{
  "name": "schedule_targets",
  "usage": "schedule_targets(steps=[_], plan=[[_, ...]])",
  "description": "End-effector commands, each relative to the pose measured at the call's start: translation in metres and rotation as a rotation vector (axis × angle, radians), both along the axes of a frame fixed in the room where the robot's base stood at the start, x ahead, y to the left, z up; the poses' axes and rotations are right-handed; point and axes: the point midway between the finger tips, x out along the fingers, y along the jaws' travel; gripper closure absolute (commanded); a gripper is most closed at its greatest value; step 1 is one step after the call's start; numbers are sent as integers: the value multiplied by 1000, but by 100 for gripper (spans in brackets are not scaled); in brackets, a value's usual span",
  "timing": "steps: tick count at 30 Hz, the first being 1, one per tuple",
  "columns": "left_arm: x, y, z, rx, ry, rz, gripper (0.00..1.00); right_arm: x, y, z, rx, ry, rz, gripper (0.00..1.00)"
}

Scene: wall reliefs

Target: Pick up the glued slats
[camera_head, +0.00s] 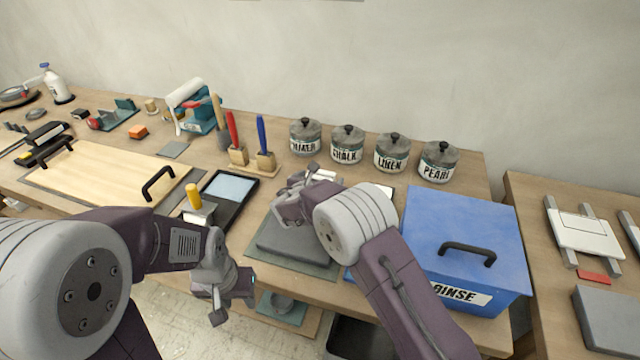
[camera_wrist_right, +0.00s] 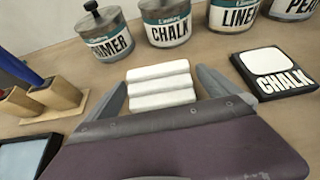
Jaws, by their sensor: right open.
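The glued slats are a small white ridged block (camera_wrist_right: 160,88), several strips side by side, lying on the wooden table below the CHALK jar in the right wrist view. In the head view the slats (camera_head: 323,175) show only partly behind my right gripper (camera_head: 298,185). My right gripper is open; in the right wrist view its two grey fingers (camera_wrist_right: 162,92) stand one on each side of the slats, with a gap visible to the right finger. My left gripper (camera_head: 228,292) hangs in front of the table edge, away from the slats; its opening is unclear.
Jars (camera_head: 391,153) stand in a row behind the slats. A black CHALK swatch (camera_wrist_right: 275,72) lies to their right. A grey slab (camera_head: 290,243) is under my right arm. A blue RINSE box (camera_head: 465,225) stands at right, brushes in wooden holders (camera_head: 238,155) at left.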

Motion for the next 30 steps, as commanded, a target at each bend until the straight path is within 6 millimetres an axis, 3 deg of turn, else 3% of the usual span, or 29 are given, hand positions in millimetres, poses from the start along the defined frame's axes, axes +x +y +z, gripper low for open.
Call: schedule_targets(steps=[1,6,9,17,25,30], plan=[[0,0,0,0,0,0,62,0,0,0,0,0,0,0],[0,0,0,0,0,0,62,0,0,0,0,0,0,47],[0,0,0,0,0,0,62,0,0,1,1,-1,0,70],[0,0,0,0,0,0,62,0,0,3,1,-1,0,70],[0,0,7,0,0,0,62,0,1,42,3,-5,-1,70],[0,0,-1,0,0,0,62,-6,-36,63,1,-4,-4,70]])
